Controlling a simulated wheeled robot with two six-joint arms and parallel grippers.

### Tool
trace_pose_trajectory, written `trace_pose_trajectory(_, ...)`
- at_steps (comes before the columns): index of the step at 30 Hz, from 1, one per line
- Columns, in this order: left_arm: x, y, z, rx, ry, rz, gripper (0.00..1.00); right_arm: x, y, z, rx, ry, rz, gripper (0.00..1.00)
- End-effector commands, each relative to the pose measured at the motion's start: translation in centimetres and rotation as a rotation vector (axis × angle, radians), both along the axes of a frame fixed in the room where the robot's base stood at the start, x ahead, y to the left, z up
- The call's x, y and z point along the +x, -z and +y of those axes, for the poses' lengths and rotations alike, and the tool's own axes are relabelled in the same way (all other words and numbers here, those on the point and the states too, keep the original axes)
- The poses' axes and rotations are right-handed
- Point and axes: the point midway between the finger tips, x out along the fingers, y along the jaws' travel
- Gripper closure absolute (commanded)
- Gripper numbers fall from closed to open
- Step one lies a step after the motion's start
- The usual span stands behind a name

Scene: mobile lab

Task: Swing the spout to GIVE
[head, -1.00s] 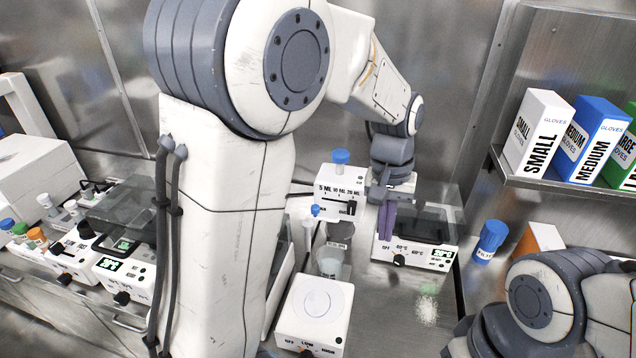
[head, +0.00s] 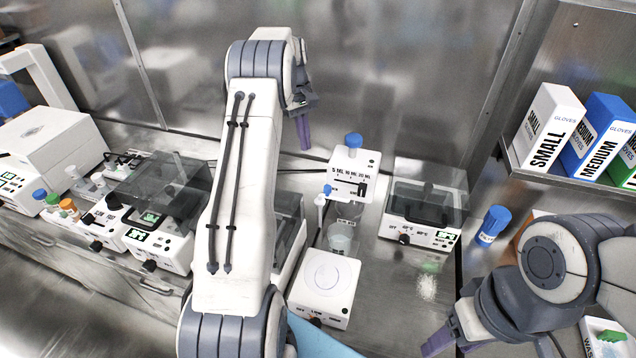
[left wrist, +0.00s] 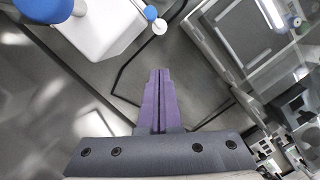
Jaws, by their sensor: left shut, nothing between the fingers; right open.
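The white dispenser (head: 350,175), marked 5, 10 and 20 ML and topped by a blue knob, stands right of centre in the head view. A small blue-tipped spout part (head: 327,188) shows at its left front; any GIVE marking is too small to read. In the left wrist view the dispenser's white body (left wrist: 100,28) is at upper left, with a blue and white round tip (left wrist: 152,15) beside it. My left gripper (head: 306,146) is shut and empty, behind and left of the dispenser, touching nothing visible. My right gripper (head: 448,345) is open at lower right.
A clear beaker (head: 341,238) stands below the dispenser, behind a white plate unit (head: 322,285). A lidded heater box (head: 425,215) is to the right, with a blue-capped bottle (head: 492,225) beyond. Glove boxes (head: 550,125) sit on a shelf.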

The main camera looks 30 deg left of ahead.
Motion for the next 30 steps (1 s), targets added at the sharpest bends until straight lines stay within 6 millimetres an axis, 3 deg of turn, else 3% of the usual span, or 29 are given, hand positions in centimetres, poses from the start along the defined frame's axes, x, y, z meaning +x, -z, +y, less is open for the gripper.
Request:
trace_pose_trajectory(8,-0.2,1.9,-0.4,-0.002,0.003,0.004,1.00,0.0,-0.7,0.0,0.000,0.000,0.000,0.43)
trace_pose_trajectory(20,-1.0,9.9,-2.0,-0.003,0.002,0.004,1.00,0.0,-3.6,0.0,0.000,0.001,0.000,0.43)
trace_pose_trajectory(24,-1.7,10.4,-3.8,-0.001,0.004,0.003,1.00,0.0,-4.9,0.0,0.000,-0.001,0.000,0.43)
trace_pose_trajectory(30,-2.2,11.3,-5.0,0.001,0.002,-0.001,1.00,0.0,-5.5,0.0,0.000,-0.003,0.000,0.43)
